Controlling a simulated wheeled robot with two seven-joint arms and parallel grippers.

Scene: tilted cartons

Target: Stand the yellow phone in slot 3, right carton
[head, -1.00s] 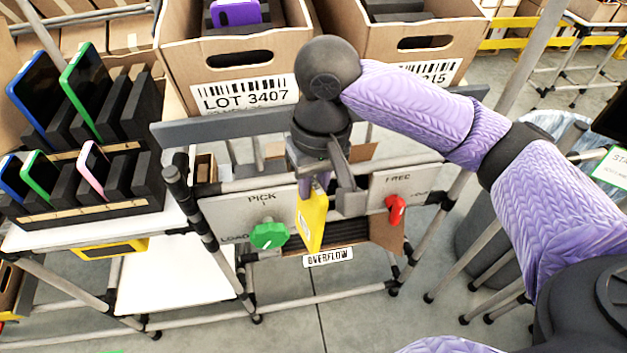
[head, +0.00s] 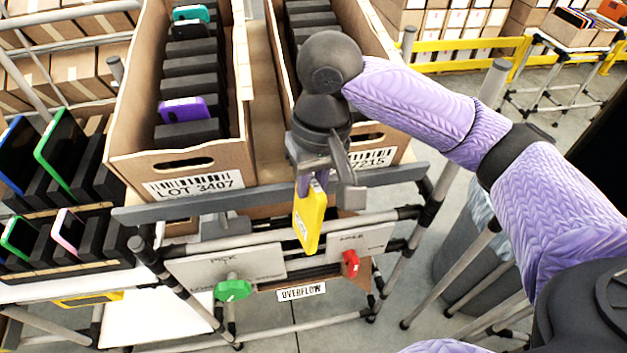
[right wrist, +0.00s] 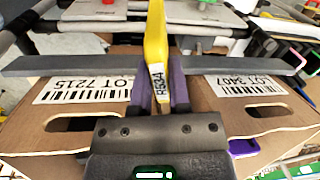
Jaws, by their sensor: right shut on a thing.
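The yellow phone (head: 309,218) hangs from my right gripper (head: 313,180), which is shut on its upper end. In the right wrist view the yellow phone (right wrist: 156,45) sits between the purple finger pads of the right gripper (right wrist: 158,95), with a white label reading R534. The phone is in front of the cartons, outside both. The right carton (head: 372,138) is partly hidden behind my right arm; its front label reads LOT 7215 in the right wrist view. It shows dark slot dividers; slot numbers are not readable. My left gripper is not in view.
The left carton (head: 200,165), labelled LOT 3407, holds a purple phone (head: 185,109) and a teal phone (head: 190,14) among dark dividers. A grey rail (head: 250,202) runs across the carton fronts. A rack (head: 60,225) with several phones stands at left. Green (head: 233,290) and red (head: 351,263) knobs sit below.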

